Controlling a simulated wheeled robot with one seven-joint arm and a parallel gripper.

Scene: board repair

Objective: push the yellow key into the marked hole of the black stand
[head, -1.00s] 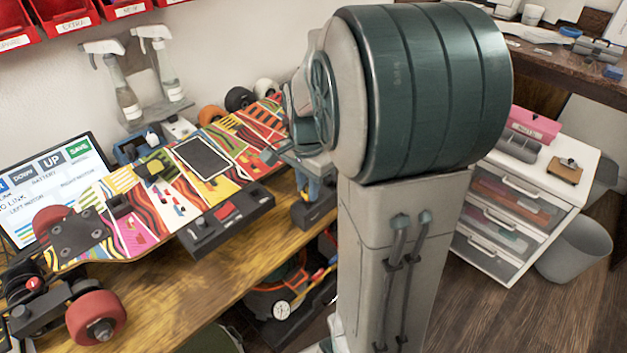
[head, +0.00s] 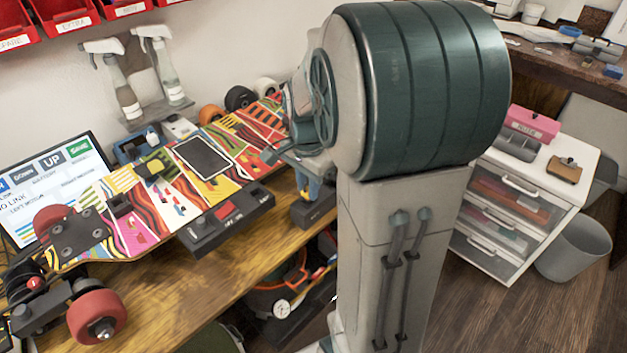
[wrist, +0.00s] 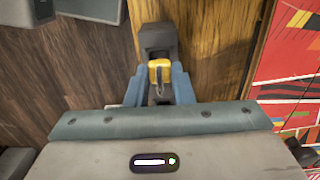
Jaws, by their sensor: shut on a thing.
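My gripper (wrist: 159,85) shows in the wrist view with its two blue fingers closed on the yellow key (wrist: 159,71). The black stand (wrist: 157,38) shows just beyond the key at the table's edge, with dark parts also visible below the key between the fingers. The key is at or against the stand; I cannot tell how deep it sits, and the marked hole is hidden. In the head view my arm covers much of this area; the blue fingers point down at the dark stand (head: 311,213), and the key is not visible there.
A colourful skateboard deck (head: 185,190) lies along the wooden table (head: 175,310), left of the stand. A black control box (head: 225,218) sits at its near side. A white drawer unit (head: 510,225) and grey bin (head: 577,250) stand right, beyond my arm.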

